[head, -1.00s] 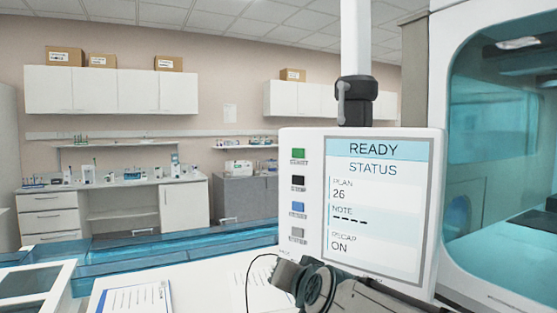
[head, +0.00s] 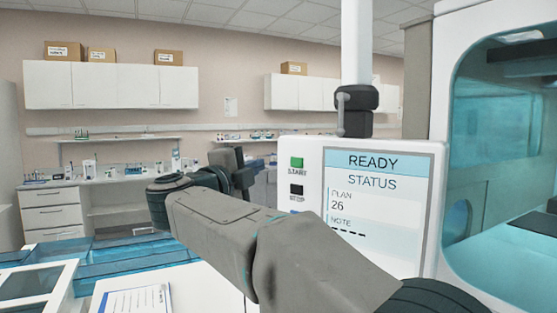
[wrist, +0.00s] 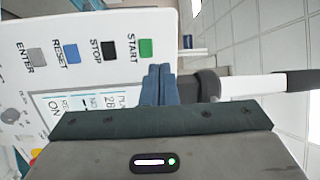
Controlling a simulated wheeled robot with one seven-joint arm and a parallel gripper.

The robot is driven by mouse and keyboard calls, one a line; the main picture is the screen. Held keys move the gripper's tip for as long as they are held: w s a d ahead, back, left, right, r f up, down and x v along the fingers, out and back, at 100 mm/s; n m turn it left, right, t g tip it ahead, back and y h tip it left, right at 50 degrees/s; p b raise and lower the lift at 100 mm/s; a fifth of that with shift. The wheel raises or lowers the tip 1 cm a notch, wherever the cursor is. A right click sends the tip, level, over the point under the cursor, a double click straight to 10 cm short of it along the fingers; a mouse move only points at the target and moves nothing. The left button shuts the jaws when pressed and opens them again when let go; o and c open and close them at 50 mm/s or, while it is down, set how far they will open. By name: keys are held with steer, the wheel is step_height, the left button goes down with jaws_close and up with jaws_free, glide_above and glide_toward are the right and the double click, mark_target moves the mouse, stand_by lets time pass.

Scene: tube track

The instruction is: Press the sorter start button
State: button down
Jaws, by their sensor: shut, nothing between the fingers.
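The green START button (head: 297,162) is the top one in a column on the left side of the white sorter panel (head: 313,150). In the wrist view the START button (wrist: 146,48) shows uncovered just beyond my fingertips. My gripper (head: 238,168) is left of the panel in the head view, at about the button's height. Its two fingers (wrist: 160,70) are shut together and empty. They look apart from the button, though the exact gap is hard to judge. The panel screen (head: 380,180) reads READY.
The black STOP button (head: 296,189) is just below START; blue RESET (wrist: 72,53) and grey ENTER (wrist: 37,57) follow. My arm covers the panel's lower left in the head view. A post (head: 356,45) rises above the panel. A glass-fronted machine (head: 500,150) stands at right.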

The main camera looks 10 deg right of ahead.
steer(key=shift+s+a+f+m+g+h, duration=0.25)
steer(key=shift+s+a+m+g, duration=0.05)
steer(key=shift+m+g, duration=0.35)
steer(key=shift+s+a+f+m+g+h, duration=0.2)
steer(key=shift+s+a+m+g+h, duration=0.1)
steer(key=shift+m+g, duration=0.35)
steer(key=shift+a, duration=0.15)
